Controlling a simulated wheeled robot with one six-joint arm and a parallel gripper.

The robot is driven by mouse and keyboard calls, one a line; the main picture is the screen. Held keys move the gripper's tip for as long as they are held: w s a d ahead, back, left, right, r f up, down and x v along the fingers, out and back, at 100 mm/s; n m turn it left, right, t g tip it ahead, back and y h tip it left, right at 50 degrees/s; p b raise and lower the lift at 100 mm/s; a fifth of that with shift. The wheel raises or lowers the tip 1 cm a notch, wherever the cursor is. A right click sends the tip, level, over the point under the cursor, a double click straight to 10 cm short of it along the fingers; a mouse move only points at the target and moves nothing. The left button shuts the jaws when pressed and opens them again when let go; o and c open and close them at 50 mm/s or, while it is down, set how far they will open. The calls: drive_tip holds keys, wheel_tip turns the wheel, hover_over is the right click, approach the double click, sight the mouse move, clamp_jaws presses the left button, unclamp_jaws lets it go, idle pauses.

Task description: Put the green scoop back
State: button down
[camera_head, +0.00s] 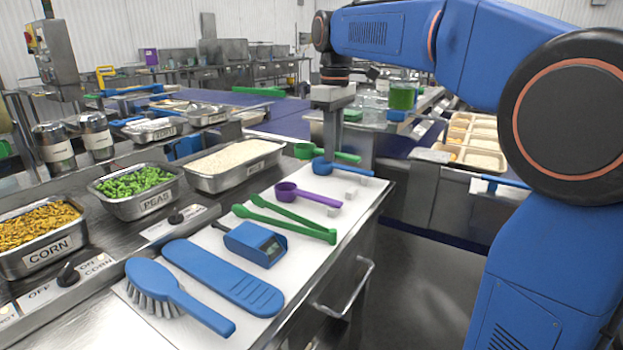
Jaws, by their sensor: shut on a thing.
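The green scoop (305,151) is at the far end of the white mat, bowl to the left and handle pointing right. My gripper (331,150) points straight down and is shut on the green scoop's handle, close to the bowl. The scoop is roughly level and low over the mat; I cannot tell whether it touches. The blue scoop (320,166) lies just nearer, and the purple scoop (287,191) nearer still, both with handles to the right. Small light blocks (352,193) sit by the handles. My fingertips are small and partly hard to make out.
Pans of rice (235,160), peas (135,182) and corn (38,226) stand left. A tray (472,158) stands right.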

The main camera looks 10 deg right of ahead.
drive_tip(key=shift+f, duration=3.7)
drive_tip(key=shift+f, duration=0.1)
drive_tip(key=c, duration=1.7)
unclamp_jaws()
drive_tip(key=shift+o, duration=0.2)
wheel_tip(320, 180, up, 12)
drive_tip(key=shift+d+r, duration=0.1)
drive_tip(key=shift+s, duration=0.15)
